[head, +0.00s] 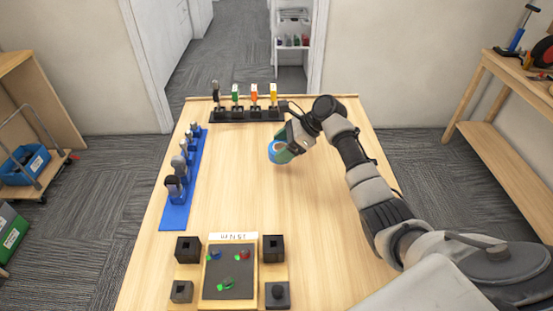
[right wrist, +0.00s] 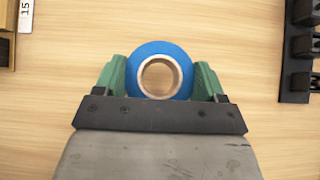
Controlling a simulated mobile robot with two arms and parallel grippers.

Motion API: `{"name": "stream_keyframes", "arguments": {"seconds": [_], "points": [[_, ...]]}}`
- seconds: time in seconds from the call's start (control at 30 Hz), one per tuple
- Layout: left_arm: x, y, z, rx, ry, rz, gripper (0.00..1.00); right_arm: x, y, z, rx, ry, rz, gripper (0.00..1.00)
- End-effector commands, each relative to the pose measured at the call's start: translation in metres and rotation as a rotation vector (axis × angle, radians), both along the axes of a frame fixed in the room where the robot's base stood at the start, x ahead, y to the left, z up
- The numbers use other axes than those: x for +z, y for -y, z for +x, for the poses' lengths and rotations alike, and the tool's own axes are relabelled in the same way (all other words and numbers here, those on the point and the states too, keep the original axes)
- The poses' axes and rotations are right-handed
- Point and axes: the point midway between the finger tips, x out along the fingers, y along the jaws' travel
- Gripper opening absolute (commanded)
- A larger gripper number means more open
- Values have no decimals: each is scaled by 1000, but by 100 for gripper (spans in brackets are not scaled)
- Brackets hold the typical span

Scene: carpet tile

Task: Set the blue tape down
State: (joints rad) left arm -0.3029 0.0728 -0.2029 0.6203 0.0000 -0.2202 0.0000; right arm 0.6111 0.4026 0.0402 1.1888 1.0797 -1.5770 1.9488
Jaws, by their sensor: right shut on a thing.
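The blue tape (head: 272,152) is a roll with a pale core, near the middle of the wooden table (head: 310,200). In the right wrist view the blue tape (right wrist: 160,50) sits between the two green fingers. My right gripper (head: 284,151) is shut on it, and it also shows in the right wrist view (right wrist: 160,82). The gripper hides part of the roll in the head view. I cannot tell whether the roll touches the table. My left gripper is not in view.
A black rack (head: 232,115) with coloured-topped items stands at the back. A blue strip (head: 175,216) with several tools runs along the left. A dark-topped board (head: 230,295) with black square blocks lies at the front. The table's middle is clear.

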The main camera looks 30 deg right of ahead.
Motion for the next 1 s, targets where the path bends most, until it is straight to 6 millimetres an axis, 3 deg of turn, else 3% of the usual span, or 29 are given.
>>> {"name": "stream_keyframes", "arguments": {"seconds": [0.2, 0.5, 0.73, 0.77, 0.9, 1.0], "points": [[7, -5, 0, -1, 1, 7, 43, -12, -19, -6, -1, 1, -2, 46], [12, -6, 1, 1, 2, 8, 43, -49, -20, -6, -2, -1, -1, 46], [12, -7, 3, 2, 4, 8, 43, -53, -19, -6, -1, 1, -2, 46], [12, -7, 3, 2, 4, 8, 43, -54, -19, -6, -1, 0, -2, 72], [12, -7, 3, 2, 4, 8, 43, -53, -19, -6, -1, -1, -2, 93], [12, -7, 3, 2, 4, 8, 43, -53, -19, -6, -2, 0, -2, 96]]}}
